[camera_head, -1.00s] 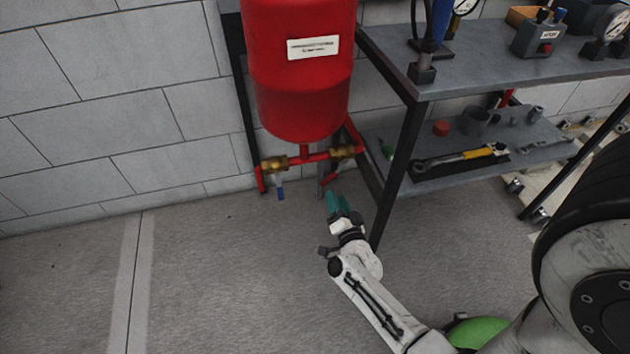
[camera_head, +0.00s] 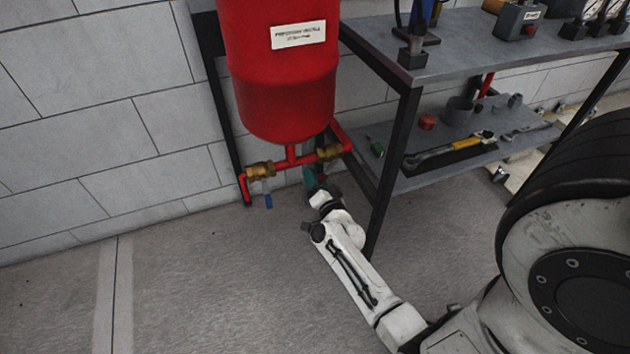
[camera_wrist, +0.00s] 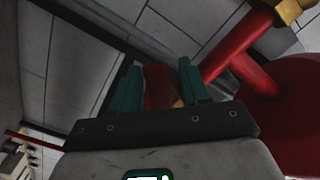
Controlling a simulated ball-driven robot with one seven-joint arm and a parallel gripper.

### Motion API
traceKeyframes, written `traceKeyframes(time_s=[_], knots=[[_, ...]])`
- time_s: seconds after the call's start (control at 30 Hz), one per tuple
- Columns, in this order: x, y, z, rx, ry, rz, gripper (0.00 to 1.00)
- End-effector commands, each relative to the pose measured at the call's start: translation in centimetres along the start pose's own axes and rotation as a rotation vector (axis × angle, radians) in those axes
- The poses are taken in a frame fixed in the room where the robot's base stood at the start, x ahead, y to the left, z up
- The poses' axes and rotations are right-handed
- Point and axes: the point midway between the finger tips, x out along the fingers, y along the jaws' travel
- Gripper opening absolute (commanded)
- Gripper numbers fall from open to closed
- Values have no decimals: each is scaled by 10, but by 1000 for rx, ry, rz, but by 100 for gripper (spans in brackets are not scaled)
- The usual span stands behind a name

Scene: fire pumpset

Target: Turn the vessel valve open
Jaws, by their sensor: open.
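A red vessel (camera_head: 278,95) stands above a red pipe with two brass valves. The left valve (camera_head: 260,170) has a blue handle (camera_head: 267,200) hanging down. The right valve (camera_head: 329,153) is above my gripper (camera_head: 309,172), and its red handle is mostly hidden in the head view. In the wrist view my gripper (camera_wrist: 159,72) has its teal fingers apart, with a red part (camera_wrist: 157,86) between them, likely that handle. I cannot tell whether the fingers touch it. Red pipe (camera_wrist: 228,52) and the vessel (camera_wrist: 285,110) fill the right side there.
A grey metal bench (camera_head: 445,62) with a dark leg stands close to the right of my arm. A block wall (camera_head: 90,120) is behind. The floor (camera_head: 180,280) at left is clear.

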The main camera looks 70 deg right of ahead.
Motion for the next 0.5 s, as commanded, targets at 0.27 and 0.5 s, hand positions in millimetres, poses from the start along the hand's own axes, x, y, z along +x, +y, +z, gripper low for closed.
traceKeyframes(time_s=[0.27,0.5], knots=[[5,0,0,0,-1,0,46],[5,0,0,0,-1,0,31]])
